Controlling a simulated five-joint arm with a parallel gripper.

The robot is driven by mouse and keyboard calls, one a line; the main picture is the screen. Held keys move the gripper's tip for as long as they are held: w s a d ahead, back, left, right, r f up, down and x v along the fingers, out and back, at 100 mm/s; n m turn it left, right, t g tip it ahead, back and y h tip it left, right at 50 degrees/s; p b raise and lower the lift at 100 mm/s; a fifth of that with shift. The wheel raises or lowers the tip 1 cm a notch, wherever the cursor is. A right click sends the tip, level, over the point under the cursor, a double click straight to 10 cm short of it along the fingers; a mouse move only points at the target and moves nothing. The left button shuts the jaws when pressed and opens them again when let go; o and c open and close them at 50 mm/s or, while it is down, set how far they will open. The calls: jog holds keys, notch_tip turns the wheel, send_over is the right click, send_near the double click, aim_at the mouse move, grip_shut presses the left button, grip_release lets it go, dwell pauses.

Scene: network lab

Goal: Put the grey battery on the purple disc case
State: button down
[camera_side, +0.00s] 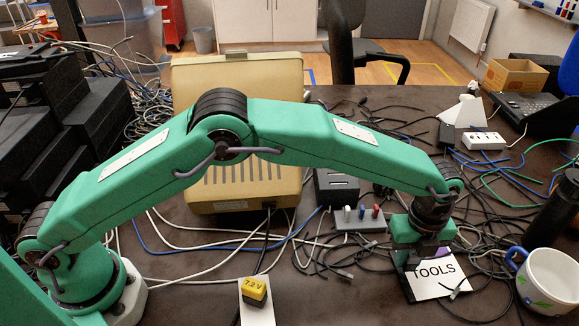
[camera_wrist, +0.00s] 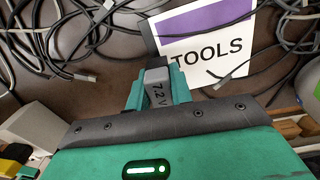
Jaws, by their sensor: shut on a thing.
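The purple disc case (camera_wrist: 208,18), purple above and white below with "TOOLS" on it, lies on the dark table. In the side view the case (camera_side: 436,284) is at the lower right, partly covered by my gripper. My gripper (camera_wrist: 158,88) is shut on the grey battery (camera_wrist: 159,92), which bears "7.2 V". In the side view my gripper (camera_side: 412,256) is at the case's left part, and I cannot make out the battery there. Whether the battery touches the case is unclear.
A yellow 7.2V battery (camera_side: 254,290) stands on a white block (camera_side: 258,314) at the front. A white cup (camera_side: 547,281) stands right of the case. Black cables tangle around the case. A beige device (camera_side: 240,78) and a grey plug block (camera_side: 360,219) are behind.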

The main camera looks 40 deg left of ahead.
jog(key=shift+f, duration=1.05)
jog(key=shift+f, duration=0.15)
jog(key=c, duration=1.3)
grip_release()
jog(key=shift+o, duration=0.2)
notch_tip(320, 180, up, 12)
jog(key=shift+f, duration=0.25)
jog(key=shift+r, duration=0.4)
